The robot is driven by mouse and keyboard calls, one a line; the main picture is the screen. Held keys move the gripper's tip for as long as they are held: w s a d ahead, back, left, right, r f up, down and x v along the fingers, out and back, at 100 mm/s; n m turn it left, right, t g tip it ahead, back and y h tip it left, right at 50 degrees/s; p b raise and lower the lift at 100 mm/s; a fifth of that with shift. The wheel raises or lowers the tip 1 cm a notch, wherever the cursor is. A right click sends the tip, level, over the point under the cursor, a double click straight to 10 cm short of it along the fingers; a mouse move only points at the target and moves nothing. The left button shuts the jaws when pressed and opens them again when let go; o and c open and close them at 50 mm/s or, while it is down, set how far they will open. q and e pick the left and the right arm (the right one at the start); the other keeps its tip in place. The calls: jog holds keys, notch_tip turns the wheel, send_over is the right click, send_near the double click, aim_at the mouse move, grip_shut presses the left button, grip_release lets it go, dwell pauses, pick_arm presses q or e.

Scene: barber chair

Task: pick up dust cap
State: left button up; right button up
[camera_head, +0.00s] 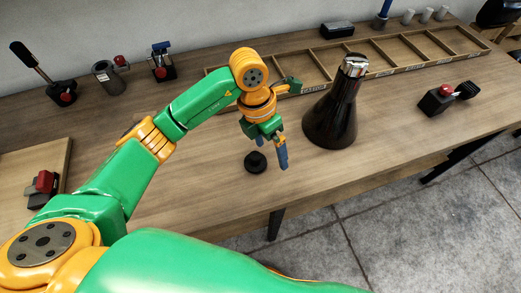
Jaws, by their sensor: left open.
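A small round black piece with a wider base and a raised knob, which looks like the dust cap (255,163), sits on the wooden table near its front edge. My left gripper (272,153) is open, with its blue fingers pointing down, just above and to the right of the cap in the picture. Nothing shows between the fingers, and the cap appears apart from them. The exact height of the fingertips over the table is hard to tell. My right gripper is not in view.
A dark cone-shaped object with a metal top (333,112) stands close right of my gripper. A divided wooden tray (405,64) lies behind. A black device with a red button (437,100) is at right. Several fixtures line the back left. Clear table lies left of the cap.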

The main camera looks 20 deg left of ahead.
aim_at(255, 155)
pick_arm(q)
jog(key=a, duration=0.1)
jog(key=a+y, duration=0.1)
jog(key=a, duration=0.1)
jog(key=w+a+y, duration=0.1)
jog(key=a, duration=0.1)
jog(key=shift+r+n, duration=0.15)
jog(key=shift+n, duration=0.15)
jog(key=f+p, duration=0.1)
jog(key=f, duration=0.1)
jog(key=s+d+f+p, duration=0.1)
jog(key=shift+d+f+p, duration=0.1)
jog(key=shift+f+p, duration=0.25)
jog(key=f, duration=0.3)
jog(key=shift+w, duration=0.25)
jog(key=shift+r, duration=0.15)
jog(key=c, duration=1.3)
jog(key=shift+o, duration=0.2)
